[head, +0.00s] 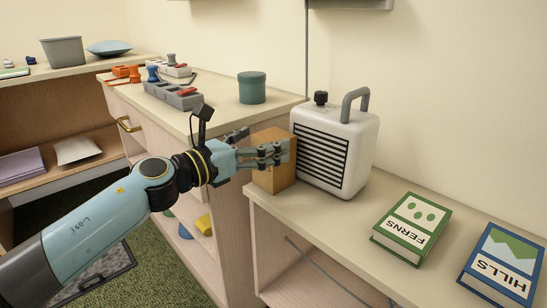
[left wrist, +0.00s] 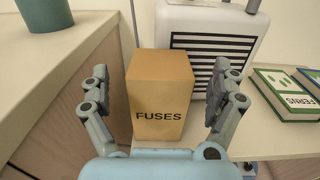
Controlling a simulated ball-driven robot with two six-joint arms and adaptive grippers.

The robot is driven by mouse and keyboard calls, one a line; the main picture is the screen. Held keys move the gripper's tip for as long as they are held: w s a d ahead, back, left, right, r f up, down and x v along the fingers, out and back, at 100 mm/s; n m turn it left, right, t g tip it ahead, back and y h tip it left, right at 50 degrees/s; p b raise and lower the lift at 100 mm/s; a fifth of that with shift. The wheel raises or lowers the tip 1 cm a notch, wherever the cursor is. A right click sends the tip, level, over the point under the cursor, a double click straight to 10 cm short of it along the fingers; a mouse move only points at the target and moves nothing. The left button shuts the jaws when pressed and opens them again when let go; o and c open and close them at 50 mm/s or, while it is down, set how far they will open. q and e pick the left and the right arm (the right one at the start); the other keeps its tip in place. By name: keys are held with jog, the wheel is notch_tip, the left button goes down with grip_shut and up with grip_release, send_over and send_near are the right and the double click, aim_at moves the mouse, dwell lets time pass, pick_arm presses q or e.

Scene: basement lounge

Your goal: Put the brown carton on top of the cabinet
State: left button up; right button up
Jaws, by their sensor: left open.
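The brown carton (head: 273,180) stands upright on the low light-topped unit, close to the white heater. In the left wrist view the carton (left wrist: 160,92) reads "FUSES" and sits between the two sides of my left gripper. My left gripper (head: 266,148) is open, with its fingers reaching along the carton; some of them cover part of it in the head view. In the wrist view, gaps show between the fingers and the carton sides. The wooden cabinet (head: 222,108) stands left of the carton, its top higher than the carton's surface. My right gripper is not in view.
On the cabinet top are a teal cup (head: 252,87), a grey block tray (head: 173,95) and small orange items (head: 127,72). The top's front right is bare. The white heater (head: 340,145) stands right of the carton. Green (head: 412,228) and blue (head: 503,266) books lie farther right.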

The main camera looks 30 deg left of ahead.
aim_at(274, 135)
pick_arm(q)
jog(key=x, duration=0.3)
jog(key=shift+w+d, duration=0.15)
jog(key=shift+w, duration=0.2)
jog(key=c, duration=1.6)
jog(key=shift+r, duration=0.1)
jog(key=shift+c, duration=0.2)
